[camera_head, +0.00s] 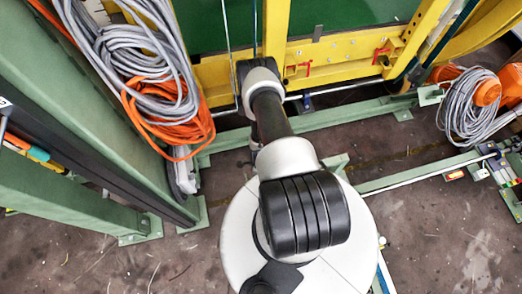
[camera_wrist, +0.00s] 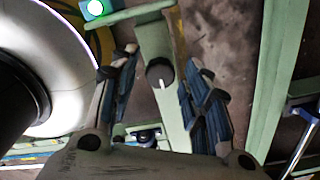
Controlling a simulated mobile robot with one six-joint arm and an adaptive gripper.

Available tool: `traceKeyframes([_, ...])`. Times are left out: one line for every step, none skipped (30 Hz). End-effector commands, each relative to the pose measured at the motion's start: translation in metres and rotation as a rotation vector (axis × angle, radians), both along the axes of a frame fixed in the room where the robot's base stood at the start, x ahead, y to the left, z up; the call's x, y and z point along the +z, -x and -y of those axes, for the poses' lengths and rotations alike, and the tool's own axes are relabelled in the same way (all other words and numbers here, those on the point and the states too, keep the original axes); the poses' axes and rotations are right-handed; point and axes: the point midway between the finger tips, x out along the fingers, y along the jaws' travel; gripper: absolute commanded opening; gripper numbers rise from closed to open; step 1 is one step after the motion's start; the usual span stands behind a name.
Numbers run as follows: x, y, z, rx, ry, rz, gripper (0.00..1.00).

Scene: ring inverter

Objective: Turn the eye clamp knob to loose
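A dark round knob (camera_wrist: 160,73) with a pale pointer line on its face sits on a light green bar (camera_wrist: 155,40) in the wrist view. It looks like the eye clamp knob, but no label is readable. The pointer line runs from the knob's middle toward the lower part of the picture. My gripper (camera_wrist: 159,62) is open, with its two blue-padded fingers spread to the left and right of the knob. I see no contact; the depth between fingertips and knob cannot be told. In the head view my arm hides the gripper, and I cannot make out the knob.
In the head view, a yellow frame (camera_head: 345,55) runs across the back. Grey cables (camera_head: 125,50) and an orange cable (camera_head: 170,130) hang at left. Another grey coil (camera_head: 465,110) is at right. Green floor beams (camera_head: 345,116) cross the brown floor. A lit green lamp (camera_wrist: 95,8) shows in the wrist view.

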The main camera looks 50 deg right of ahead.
Motion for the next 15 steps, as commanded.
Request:
traceKeyframes([0.0001, 0.0000, 0.0000, 0.000, 0.000, 0.000, 0.38])
traceKeyframes([0.0001, 0.0000, 0.0000, 0.000, 0.000, 0.000, 0.36])
traceKeyframes([0.0001, 0.0000, 0.0000, 0.000, 0.000, 0.000, 0.33])
traceKeyframes([0.0001, 0.0000, 0.0000, 0.000, 0.000, 0.000, 0.31])
traceKeyframes([0.0001, 0.0000, 0.0000, 0.000, 0.000, 0.000, 0.29])
traceKeyframes([0.0001, 0.0000, 0.0000, 0.000, 0.000, 0.000, 0.26])
traceKeyframes([0.0001, 0.0000, 0.0000, 0.000, 0.000, 0.000, 0.24])
traceKeyframes([0.0001, 0.0000, 0.0000, 0.000, 0.000, 0.000, 0.22])
traceKeyframes([0.0001, 0.0000, 0.0000, 0.000, 0.000, 0.000, 0.20])
traceKeyframes([0.0001, 0.0000, 0.0000, 0.000, 0.000, 0.000, 0.18])
traceKeyframes([0.0001, 0.0000, 0.0000, 0.000, 0.000, 0.000, 0.16])
traceKeyframes([0.0001, 0.0000, 0.0000, 0.000, 0.000, 0.000, 0.13])
traceKeyframes([0.0001, 0.0000, 0.0000, 0.000, 0.000, 0.000, 0.11])
traceKeyframes([0.0001, 0.0000, 0.0000, 0.000, 0.000, 0.000, 0.09])
traceKeyframes([0.0001, 0.0001, -0.0001, 0.000, 0.000, 0.000, 0.06])
